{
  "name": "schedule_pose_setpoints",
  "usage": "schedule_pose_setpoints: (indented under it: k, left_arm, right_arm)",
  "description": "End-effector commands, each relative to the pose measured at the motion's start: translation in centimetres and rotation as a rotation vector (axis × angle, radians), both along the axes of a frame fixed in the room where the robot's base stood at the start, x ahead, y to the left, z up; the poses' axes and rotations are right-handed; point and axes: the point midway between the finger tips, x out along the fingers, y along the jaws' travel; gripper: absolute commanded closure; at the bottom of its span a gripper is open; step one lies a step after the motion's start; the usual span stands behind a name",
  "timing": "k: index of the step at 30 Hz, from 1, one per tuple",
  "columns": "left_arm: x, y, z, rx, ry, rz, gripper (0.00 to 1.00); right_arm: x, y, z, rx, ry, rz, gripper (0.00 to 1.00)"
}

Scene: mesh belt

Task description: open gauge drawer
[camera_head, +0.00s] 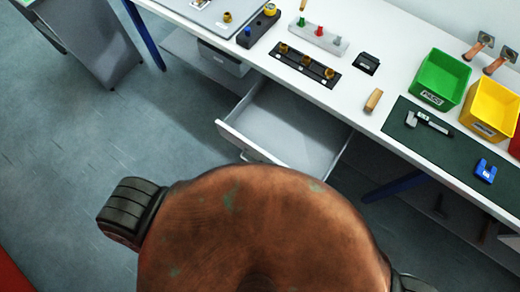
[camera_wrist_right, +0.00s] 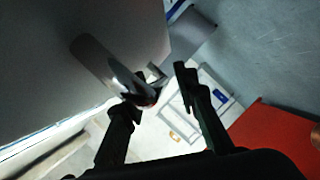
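The drawer (camera_head: 300,128) under the white workbench is pulled open, and its pale interior looks empty. Its front panel (camera_head: 240,141) faces the lower left, with a handle along its outer side. In the right wrist view a shiny curved metal handle (camera_wrist_right: 108,68) stands out from a grey panel (camera_wrist_right: 125,25). My right gripper (camera_wrist_right: 155,92) is open, its two dark fingers apart. The handle's lower end is close to the left fingertip; I cannot tell whether they touch. The right gripper does not show in the head view. My left gripper is in neither view.
The workbench top (camera_head: 395,75) carries a black strip with brass fittings (camera_head: 304,65), a green bin (camera_head: 441,79), a yellow bin (camera_head: 490,108) and a dark mat (camera_head: 445,150) with a caliper-like tool. A grey cabinet (camera_head: 90,40) stands far left. The floor left of the drawer is clear.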

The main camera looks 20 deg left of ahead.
Motion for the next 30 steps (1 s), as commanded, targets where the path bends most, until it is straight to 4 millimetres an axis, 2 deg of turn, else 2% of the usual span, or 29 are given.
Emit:
schedule_pose_setpoints:
  k: [15, 21, 30]
  left_arm:
    - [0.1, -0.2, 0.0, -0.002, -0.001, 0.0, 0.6]
    - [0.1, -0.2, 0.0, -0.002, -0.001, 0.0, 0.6]
    - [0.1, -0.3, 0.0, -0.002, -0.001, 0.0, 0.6]
  right_arm:
    - [-5.4, -7.8, 2.0, 0.0, 0.002, -0.001, 0.73]
    - [-6.2, -9.0, 2.4, 0.001, 0.001, 0.0, 0.73]
    - [-6.2, -9.1, 2.4, 0.001, 0.001, 0.0, 0.73]
